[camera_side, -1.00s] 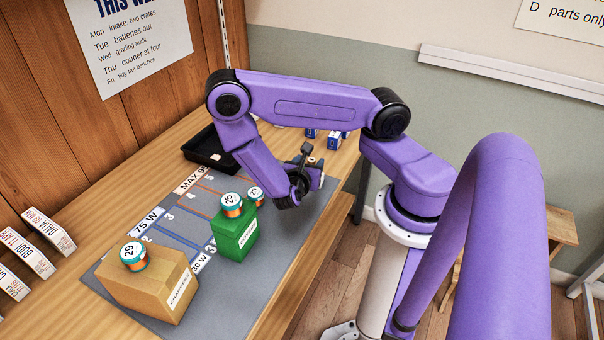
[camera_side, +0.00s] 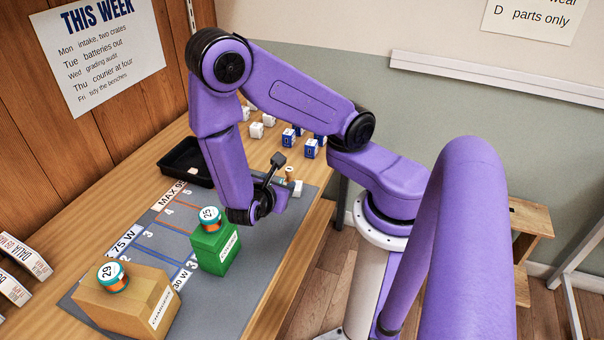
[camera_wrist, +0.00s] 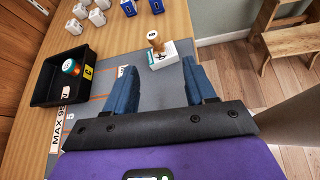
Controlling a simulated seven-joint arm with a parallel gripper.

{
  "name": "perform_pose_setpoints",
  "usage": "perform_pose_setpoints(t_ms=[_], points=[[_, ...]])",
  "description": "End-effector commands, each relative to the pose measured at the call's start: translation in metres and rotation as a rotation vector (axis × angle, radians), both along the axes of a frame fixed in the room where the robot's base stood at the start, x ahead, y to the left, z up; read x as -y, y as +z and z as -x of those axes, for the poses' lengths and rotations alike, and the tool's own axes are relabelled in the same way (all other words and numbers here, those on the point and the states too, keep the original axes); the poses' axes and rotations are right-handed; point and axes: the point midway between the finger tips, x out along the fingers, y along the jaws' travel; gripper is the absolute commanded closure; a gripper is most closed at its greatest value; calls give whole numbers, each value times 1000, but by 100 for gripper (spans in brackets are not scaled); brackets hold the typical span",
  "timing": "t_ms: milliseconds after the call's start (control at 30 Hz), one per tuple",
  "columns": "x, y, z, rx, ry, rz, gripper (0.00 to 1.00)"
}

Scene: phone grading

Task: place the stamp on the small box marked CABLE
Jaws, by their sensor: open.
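The stamp (camera_wrist: 155,40), with a round wooden handle, appears to stand upright on the small white box (camera_wrist: 176,54) at the mat's far edge in the wrist view. The box's lettering is too small to read. In the side view the stamp (camera_side: 290,174) and white box (camera_side: 298,188) show just right of my gripper (camera_side: 268,192), partly hidden by it. My gripper (camera_wrist: 160,86) is open and empty. Its two blue fingers are apart, and the stamp and box lie beyond their tips, clear of both.
A black tray (camera_wrist: 40,98) stands left, with a teal-orange roll (camera_wrist: 70,66) showing within its outline. Several small white and blue boxes (camera_side: 311,148) stand at the back. A green box (camera_side: 214,250) and brown box (camera_side: 122,312), each topped by a roll, stand on the grey mat (camera_side: 235,292).

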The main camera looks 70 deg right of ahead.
Motion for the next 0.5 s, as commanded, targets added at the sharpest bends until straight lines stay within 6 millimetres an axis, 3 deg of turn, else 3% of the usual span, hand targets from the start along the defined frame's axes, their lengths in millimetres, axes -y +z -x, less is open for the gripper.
perform_pose_setpoints(t_ms=[500], points=[[-55, 74, 52, 143, -266, -624, 45]])
